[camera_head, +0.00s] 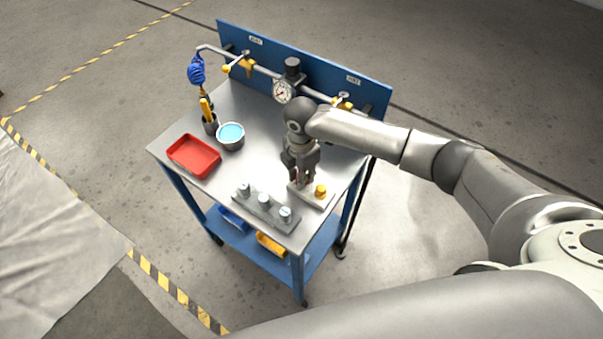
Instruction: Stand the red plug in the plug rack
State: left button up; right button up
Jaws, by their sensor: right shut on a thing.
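My right gripper (304,178) reaches down over the right front part of the table and is shut on the red plug. Only a thin bit of the red plug (298,179) shows at the fingers. The plug rack (314,200), a small pale block, lies directly under the gripper. A yellow plug (320,190) stands in the rack just right of the fingers. I cannot tell whether the red plug's lower end is in the rack or above it. My left gripper is not in view.
Pipework with a gauge (283,92) runs along the blue back panel (325,77).

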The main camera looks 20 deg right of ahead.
jog(key=shift+f, duration=0.15)
jog(key=o, duration=1.3)
notch_tip(320, 180, up, 5)
jog(key=p, duration=0.5)
jog(key=shift+r, duration=0.2)
jog(key=shift+r+p, duration=0.75)
jog(key=shift+r, duration=0.3)
